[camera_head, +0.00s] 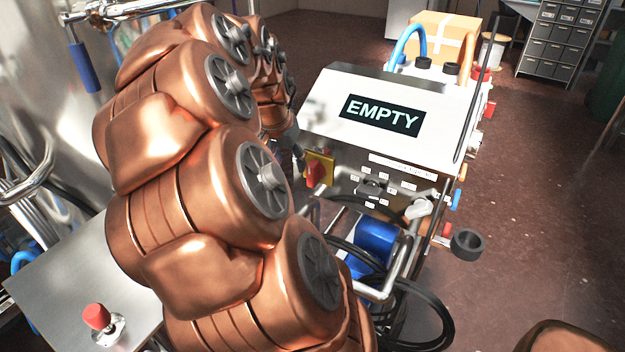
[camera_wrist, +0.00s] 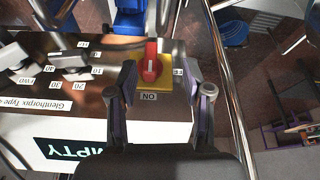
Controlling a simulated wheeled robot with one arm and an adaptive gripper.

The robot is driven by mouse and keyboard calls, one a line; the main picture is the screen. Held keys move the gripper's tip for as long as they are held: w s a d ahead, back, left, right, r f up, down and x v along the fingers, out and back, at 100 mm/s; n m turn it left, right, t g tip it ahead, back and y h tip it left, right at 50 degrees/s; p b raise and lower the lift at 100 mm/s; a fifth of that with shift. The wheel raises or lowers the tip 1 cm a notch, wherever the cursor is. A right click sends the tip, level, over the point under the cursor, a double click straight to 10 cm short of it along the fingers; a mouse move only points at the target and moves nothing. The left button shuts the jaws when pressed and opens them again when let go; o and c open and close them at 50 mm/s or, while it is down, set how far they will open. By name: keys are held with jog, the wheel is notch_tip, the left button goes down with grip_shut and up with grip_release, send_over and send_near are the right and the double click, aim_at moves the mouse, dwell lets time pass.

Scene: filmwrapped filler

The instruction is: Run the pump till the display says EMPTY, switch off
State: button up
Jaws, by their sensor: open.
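The display (camera_head: 381,115) on the pump unit's sloped white panel reads EMPTY; part of it shows upside down in the wrist view (camera_wrist: 72,151). The red rotary switch (camera_wrist: 150,63) sits on a yellow plate, its handle in line with the ON label. In the head view the switch (camera_head: 315,172) is at the panel's left end. My gripper (camera_wrist: 166,84) is open, its fingers apart near the yellow plate, with the red handle nearer the left finger. I cannot tell whether a finger touches it. In the head view my arm hides most of the gripper. A blue motor (camera_head: 376,240) sits below.
A metal tube frame and black hose (camera_head: 437,310) surround the motor. A large steel tank (camera_head: 45,60) stands at left, a steel surface (camera_head: 60,290) with a red-capped fitting below it. A cardboard box (camera_head: 445,32) is behind the unit. Floor at right is mostly clear.

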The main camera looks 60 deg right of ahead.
aim_at(310, 165)
jog(key=shift+m+h, duration=0.4)
jog(key=shift+m, duration=0.5)
jog(key=d, duration=0.2)
jog(key=d+f, duration=0.1)
jog(key=d, duration=0.1)
jog(key=d+f+b, duration=0.1)
jog(key=d, duration=0.1)
jog(key=shift+s, duration=0.35)
jog(key=x, duration=0.7)
jog(key=shift+d+f, duration=0.15)
jog(key=shift+f, duration=0.15)
grip_shut()
